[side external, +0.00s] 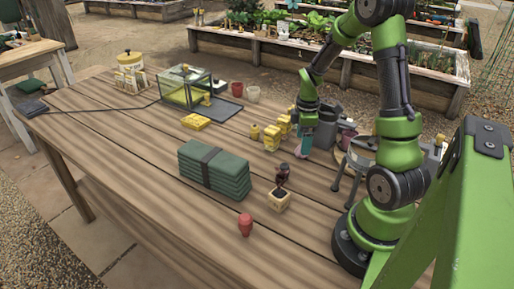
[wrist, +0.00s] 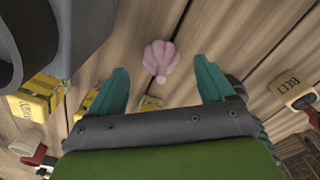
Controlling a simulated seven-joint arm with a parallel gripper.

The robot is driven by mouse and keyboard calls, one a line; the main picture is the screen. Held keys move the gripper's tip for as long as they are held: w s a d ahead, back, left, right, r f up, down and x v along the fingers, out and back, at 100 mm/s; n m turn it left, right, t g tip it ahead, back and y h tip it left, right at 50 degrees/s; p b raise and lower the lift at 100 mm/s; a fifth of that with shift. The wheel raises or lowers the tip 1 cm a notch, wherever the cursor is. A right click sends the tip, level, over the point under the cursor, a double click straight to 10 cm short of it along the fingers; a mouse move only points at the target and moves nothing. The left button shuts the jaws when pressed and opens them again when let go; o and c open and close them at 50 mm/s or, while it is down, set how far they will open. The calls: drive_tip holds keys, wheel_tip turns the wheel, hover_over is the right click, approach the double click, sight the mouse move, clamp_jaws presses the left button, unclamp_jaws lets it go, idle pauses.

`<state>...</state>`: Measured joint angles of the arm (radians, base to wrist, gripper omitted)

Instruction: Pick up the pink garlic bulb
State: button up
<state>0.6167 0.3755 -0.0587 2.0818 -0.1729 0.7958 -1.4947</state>
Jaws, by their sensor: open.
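The pink garlic bulb (wrist: 160,57) lies on the wooden tabletop, just ahead of the gap between my fingers in the wrist view. Its ribbed body and small pale tip show clearly. My gripper (wrist: 161,80) is open and empty, with one teal finger on each side of the gap. In the side external view my gripper (side external: 303,150) points down, low over the table, beside a dark grey container. I cannot make out the bulb clearly in that view; the fingers and nearby items crowd that spot.
The grey container (side external: 325,128) stands close to my gripper, with yellow boxes (side external: 272,138) on the other side. A round stand on legs (side external: 358,160), a small wooden block with a dark figure (side external: 279,198), green folded cloths (side external: 214,168) and a red object (side external: 246,225) stand nearer the camera.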

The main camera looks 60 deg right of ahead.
drive_tip(key=shift+f, duration=1.6)
drive_tip(key=shift+c, duration=0.3)
drive_tip(key=c, duration=1)
drive_tip(key=shift+r, duration=0.1)
